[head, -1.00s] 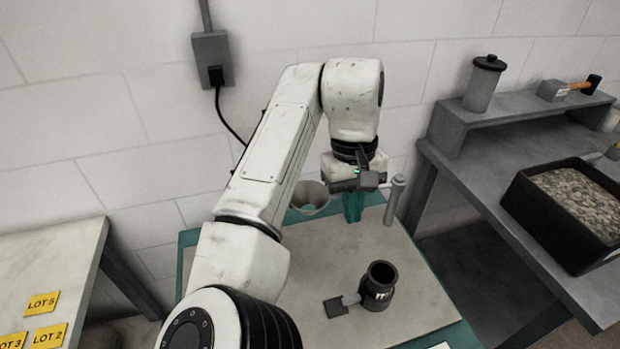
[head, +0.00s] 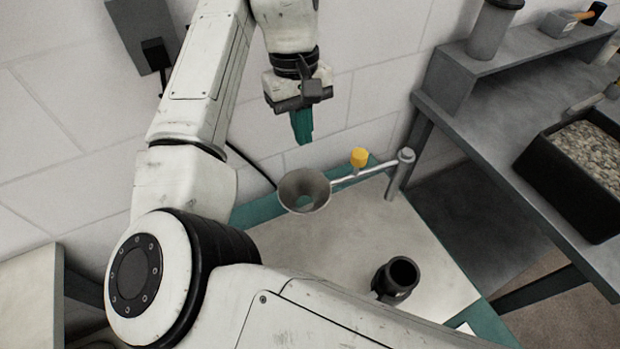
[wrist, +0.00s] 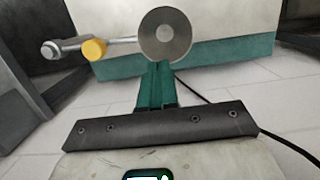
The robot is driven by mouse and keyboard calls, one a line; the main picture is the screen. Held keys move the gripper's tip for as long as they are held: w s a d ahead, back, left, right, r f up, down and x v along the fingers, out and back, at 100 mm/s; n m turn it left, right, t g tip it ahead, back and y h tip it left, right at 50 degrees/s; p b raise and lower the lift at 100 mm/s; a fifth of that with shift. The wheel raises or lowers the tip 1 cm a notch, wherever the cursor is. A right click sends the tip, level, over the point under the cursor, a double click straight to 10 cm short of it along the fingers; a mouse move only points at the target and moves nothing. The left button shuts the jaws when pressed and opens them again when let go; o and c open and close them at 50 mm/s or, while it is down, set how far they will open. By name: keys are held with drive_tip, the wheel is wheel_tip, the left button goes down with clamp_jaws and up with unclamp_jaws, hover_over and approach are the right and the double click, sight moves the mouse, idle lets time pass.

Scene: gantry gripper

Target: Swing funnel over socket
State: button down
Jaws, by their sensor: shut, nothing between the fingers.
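The grey metal funnel (head: 303,190) hangs on a thin swing arm (head: 350,178) from a grey post (head: 398,175) at the table's back right. A yellow knob (head: 359,157) stands on the arm. The dark socket (head: 396,280) sits on the table nearer to me; the funnel is behind and left of it, not above it. My gripper (head: 301,126) has green fingers, shut and empty, above and behind the funnel, apart from it. In the wrist view the funnel (wrist: 165,38) appears beyond the fingertips, with the yellow knob (wrist: 94,49) to its left.
The table (head: 325,238) with a teal edge is clear between funnel and socket. My arm hides its near left part. At right, a grey bench (head: 470,130) holds a black bin of gravel (head: 580,165). A white wall stands behind.

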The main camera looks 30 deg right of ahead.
drive_tip(key=p, duration=0.1)
hover_over(317, 207)
drive_tip(key=w, duration=0.1)
drive_tip(key=f, duration=1.1)
drive_tip(key=shift+a+f, duration=0.15)
drive_tip(key=shift+a, duration=0.05)
drive_tip(key=shift+s+f, duration=0.3)
drive_tip(key=shift+s, duration=0.1)
